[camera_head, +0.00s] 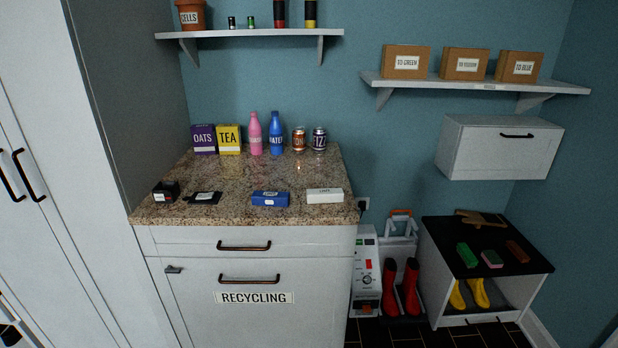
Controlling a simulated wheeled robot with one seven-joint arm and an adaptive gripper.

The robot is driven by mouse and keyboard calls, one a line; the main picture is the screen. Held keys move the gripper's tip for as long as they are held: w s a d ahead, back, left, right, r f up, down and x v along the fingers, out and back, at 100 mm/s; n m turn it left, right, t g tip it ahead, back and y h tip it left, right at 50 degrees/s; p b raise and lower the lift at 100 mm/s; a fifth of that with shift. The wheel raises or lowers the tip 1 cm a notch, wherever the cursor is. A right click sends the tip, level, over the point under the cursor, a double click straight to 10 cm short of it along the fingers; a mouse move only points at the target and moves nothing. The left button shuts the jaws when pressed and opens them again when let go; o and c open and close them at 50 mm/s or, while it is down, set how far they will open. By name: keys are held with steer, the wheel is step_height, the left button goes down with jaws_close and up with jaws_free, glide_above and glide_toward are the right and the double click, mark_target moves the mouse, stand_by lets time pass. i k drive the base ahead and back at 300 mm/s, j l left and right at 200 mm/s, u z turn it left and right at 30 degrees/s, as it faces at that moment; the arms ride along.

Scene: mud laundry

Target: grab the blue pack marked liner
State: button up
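A blue pack (270,199) lies flat near the front edge of the speckled stone counter (237,180), right of the middle. It has a small white label, whose print is too small to read. A white box (324,195) lies to its right, apart from it. A flat black pack (203,197) lies to its left, also apart. My gripper is not in view, so its state and its place relative to the blue pack do not show.
A dark item (166,191) lies at the counter's left front. Along the back stand a purple oats box (203,139), yellow tea box (229,139), pink bottle (255,134), blue bottle (275,133) and two cans. A tall cabinet bounds the left. A shelf (250,33) hangs above.

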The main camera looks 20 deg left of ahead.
mark_target(260, 198)
steer(key=u, duration=1.1)
steer(key=i+j+z, duration=0.15)
steer(key=i+j, duration=0.15)
steer(key=i+j+z, duration=0.15)
steer(key=i+j, duration=0.15)
steer(key=i+j+z, duration=0.35)
steer(key=i+j, duration=0.15)
steer(key=j, duration=0.25)
steer(key=i+j+z, duration=0.15)
steer(key=j, duration=0.3)
steer(key=i+j+z, duration=0.15)
steer(key=i+j, duration=0.15)
steer(key=j, duration=0.15)
